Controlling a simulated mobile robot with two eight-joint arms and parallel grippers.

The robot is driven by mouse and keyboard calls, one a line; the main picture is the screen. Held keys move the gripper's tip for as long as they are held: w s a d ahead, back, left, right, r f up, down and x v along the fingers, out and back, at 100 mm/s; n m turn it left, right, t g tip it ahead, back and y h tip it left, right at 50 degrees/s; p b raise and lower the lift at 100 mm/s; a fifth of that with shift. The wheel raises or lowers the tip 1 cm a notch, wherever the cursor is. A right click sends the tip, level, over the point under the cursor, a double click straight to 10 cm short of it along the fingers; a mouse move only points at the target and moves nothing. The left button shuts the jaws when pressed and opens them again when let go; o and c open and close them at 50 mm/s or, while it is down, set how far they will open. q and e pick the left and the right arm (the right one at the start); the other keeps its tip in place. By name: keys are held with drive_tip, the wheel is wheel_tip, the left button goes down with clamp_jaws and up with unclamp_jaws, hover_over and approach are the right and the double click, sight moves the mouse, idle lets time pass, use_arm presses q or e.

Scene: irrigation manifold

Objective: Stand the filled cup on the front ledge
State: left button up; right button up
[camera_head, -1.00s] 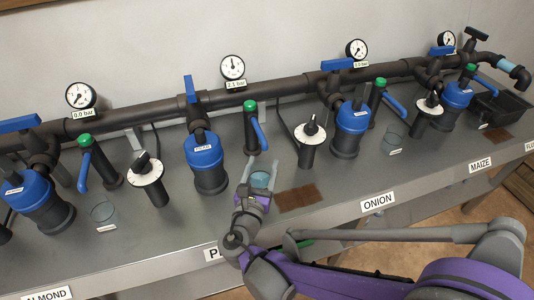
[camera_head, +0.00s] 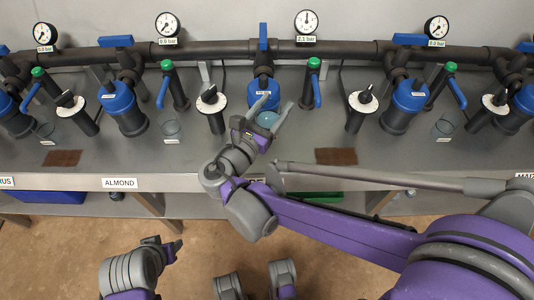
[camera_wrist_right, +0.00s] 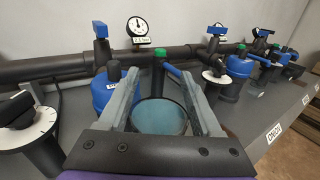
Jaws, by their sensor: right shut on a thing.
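The cup (camera_head: 267,118) is clear with blue-tinted liquid in it. My right gripper (camera_head: 272,105) is shut on it, one finger on each side. In the right wrist view the cup (camera_wrist_right: 158,118) stands upright between the fingers, its rim facing the camera. I cannot tell whether its base touches the bench. The front ledge (camera_head: 210,172) is the bench's near strip, below the cup in the head view. My left gripper (camera_head: 172,248) is low at the bottom left, away from the bench; its finger gap is unclear.
Behind the cup is a blue-topped filter (camera_head: 263,92), with a green-capped valve (camera_head: 314,72) to its right. Brown mats (camera_head: 336,156) lie near the front edge. Other clear cups (camera_head: 171,130) stand on the bench. The grey surface between the cup and the front edge is mostly clear.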

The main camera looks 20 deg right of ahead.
use_arm(q)
drive_tip(key=shift+s+a+f+b, duration=0.1)
drive_tip(key=shift+s+f+b, duration=0.05)
drive_tip(key=shift+f+b, duration=0.95)
drive_tip(key=shift+s+f+b, duration=0.1)
drive_tip(key=shift+f+b, duration=0.95)
drive_tip(key=shift+f, duration=0.05)
use_arm(e)
drive_tip(key=shift+w+a+f, duration=0.1)
drive_tip(key=shift+w+f, duration=0.25)
drive_tip(key=shift+f, duration=2.1)
drive_tip(key=shift+w+a+f, duration=0.1)
drive_tip(key=shift+w+f, duration=0.2)
drive_tip(key=shift+f, duration=2.15)
drive_tip(key=shift+w+a+f, duration=0.1)
drive_tip(key=shift+w+f, duration=0.25)
drive_tip(key=shift+f, duration=2.1)
drive_tip(key=shift+f, duration=0.15)
drive_tip(key=o, duration=1.3)
use_arm(q)
drive_tip(key=shift+f, duration=0.15)
use_arm(e)
drive_tip(key=shift+o, duration=0.2)
